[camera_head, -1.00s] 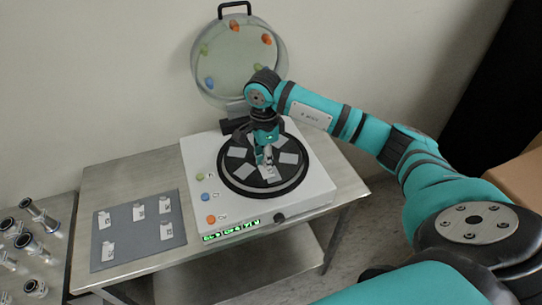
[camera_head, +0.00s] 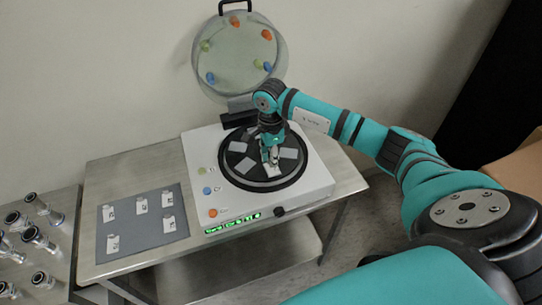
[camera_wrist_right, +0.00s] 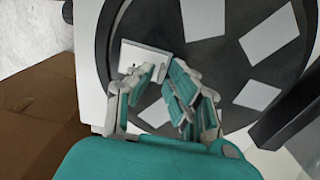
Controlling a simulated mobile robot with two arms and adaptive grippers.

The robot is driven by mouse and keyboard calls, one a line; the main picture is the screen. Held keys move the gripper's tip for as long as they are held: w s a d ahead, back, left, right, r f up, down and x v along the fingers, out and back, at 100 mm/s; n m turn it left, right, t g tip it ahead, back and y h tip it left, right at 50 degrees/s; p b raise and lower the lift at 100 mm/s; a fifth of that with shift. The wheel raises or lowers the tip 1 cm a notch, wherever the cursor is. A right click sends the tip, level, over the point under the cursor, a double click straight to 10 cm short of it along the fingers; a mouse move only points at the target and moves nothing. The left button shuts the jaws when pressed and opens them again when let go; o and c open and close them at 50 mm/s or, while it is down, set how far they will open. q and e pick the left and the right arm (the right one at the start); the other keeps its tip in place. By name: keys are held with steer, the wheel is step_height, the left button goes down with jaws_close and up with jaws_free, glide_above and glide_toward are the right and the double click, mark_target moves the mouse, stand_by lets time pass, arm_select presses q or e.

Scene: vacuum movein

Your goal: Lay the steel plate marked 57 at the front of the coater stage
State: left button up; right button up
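The coater stage is a round black disc (camera_head: 237,172) with a dark rim, on a white machine (camera_head: 316,178). Several pale rectangular patches lie around it. My right gripper (camera_head: 270,160) points down over the front part of the disc. My left gripper is not in view.
A grey mat (camera_head: 150,234) with several small marked plates lies on the metal table (camera_head: 110,180). A round transparent lid (camera_head: 236,55) stands open behind the stage. Metal fittings (camera_head: 38,238) stand at far left. A cardboard box (camera_wrist_right: 35,110) is near my right arm.

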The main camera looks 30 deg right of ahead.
steer(key=shift+o, duration=0.9)
steer(key=shift+r, duration=0.1)
steer(key=shift+r, duration=0.15)
step_height(320, 180, up, 12)
steer(key=b, duration=0.3)
steer(key=shift+w, duration=0.1)
stand_by(0.4)
